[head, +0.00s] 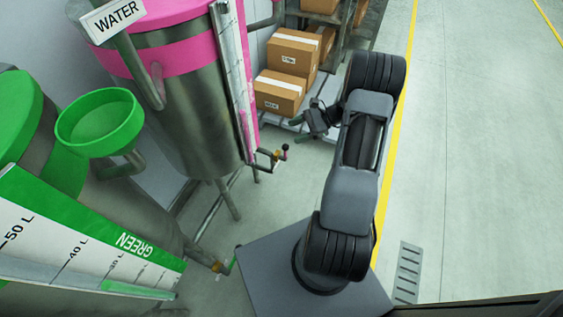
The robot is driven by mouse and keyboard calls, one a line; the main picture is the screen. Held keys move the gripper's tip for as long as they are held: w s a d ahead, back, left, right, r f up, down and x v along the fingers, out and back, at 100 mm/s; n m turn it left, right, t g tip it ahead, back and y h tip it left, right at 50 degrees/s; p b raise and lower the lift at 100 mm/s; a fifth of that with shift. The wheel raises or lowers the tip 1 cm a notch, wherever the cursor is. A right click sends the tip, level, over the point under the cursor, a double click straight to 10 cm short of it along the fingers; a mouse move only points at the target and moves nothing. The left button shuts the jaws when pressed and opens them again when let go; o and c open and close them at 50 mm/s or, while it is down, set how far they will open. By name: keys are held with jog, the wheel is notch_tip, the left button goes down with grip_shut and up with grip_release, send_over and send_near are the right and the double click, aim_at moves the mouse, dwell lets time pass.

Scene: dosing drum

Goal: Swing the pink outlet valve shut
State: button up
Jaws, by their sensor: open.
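The pink-banded metal drum (190,110) stands on legs at upper centre-left in the head view. Its pink outlet valve (278,159) sits low on the drum's right side, on a short pipe. It has a small brass-coloured body and a short handle with a dark end and a bit of pink. The valve is too small to tell how far it is open. My gripper (297,130) is open and empty, its fingers pointing left. In the picture it is above and slightly right of the valve, apart from it.
A green drum with a green funnel (100,122) and a level scale (80,250) stands at left. Its green-handled valve (228,264) is near my base. Cardboard boxes (280,92) are stacked behind my gripper. Open floor (480,170) lies right of the yellow line.

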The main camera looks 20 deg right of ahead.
aim_at(285, 152)
jog(key=d+f+m+t+y+b, duration=0.1)
jog(key=d+f+m+t+b, duration=0.25)
jog(key=f, duration=0.55)
jog(key=d+f+m+t+b, duration=0.2)
jog(key=d+f+m+t, duration=0.15)
jog(key=f, duration=0.45)
jog(key=f+b+x, duration=0.1)
jog(key=b+x, duration=0.1)
jog(key=x, duration=1)
jog(key=shift+w+m+b, duration=0.25)
jog(key=shift+m+b, duration=0.05)
jog(key=shift+b, duration=0.05)
jog(key=shift+a, duration=0.1)
jog(key=shift+c, duration=0.2)
grip_shut()
